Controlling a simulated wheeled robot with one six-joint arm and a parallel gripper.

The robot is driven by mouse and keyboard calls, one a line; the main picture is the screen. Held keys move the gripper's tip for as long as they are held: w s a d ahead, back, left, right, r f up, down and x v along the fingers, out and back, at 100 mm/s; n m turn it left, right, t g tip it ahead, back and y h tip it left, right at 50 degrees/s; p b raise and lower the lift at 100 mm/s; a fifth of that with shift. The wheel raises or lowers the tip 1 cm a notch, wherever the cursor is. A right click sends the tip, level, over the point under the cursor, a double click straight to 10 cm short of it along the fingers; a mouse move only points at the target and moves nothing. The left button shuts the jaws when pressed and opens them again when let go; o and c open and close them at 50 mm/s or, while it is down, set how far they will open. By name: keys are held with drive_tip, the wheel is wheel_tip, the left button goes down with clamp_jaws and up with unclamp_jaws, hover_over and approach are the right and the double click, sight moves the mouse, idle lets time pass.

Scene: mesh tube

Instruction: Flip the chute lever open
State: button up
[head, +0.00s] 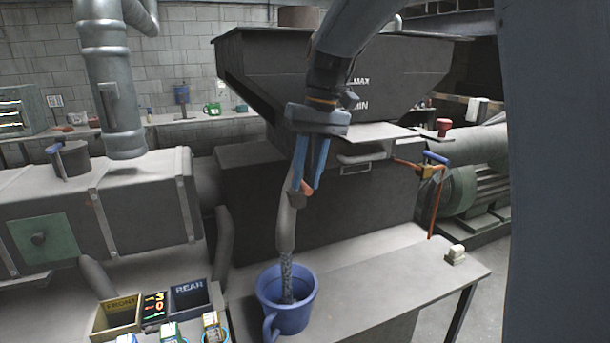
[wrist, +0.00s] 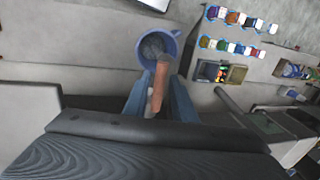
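The chute is a grey pipe (head: 286,222) running down from under the dark hopper (head: 400,80) marked MAX and MIN. A stream of grey grains (head: 287,275) falls from its mouth into a blue mug (head: 293,318), which also shows in the wrist view (wrist: 176,38). The orange lever (head: 307,188) sits at the upper part of the chute. My gripper (head: 307,185) is over it, with blue fingers on either side. In the wrist view the lever (wrist: 160,88) lies between the fingers, with gaps that look open. Whether a fingertip touches it is unclear.
The mug stands on a grey bench (head: 385,290) with a small pale block (head: 455,254). FRONT (head: 115,316) and REAR (head: 190,297) bins flank a display at lower left. Another orange lever (head: 434,200) and a green motor (head: 483,190) are at right.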

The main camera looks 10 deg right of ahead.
drive_tip(key=shift+o, duration=0.6)
drive_tip(key=shift+r, duration=0.2)
wheel_tip(320, 180, up, 7)
drive_tip(key=d+b, duration=0.1)
drive_tip(key=b, duration=0.1)
drive_tip(key=shift+w+d+b, duration=0.15)
drive_tip(key=shift+d+b, duration=0.1)
drive_tip(key=shift+b, duration=0.05)
drive_tip(key=shift+r, duration=0.1)
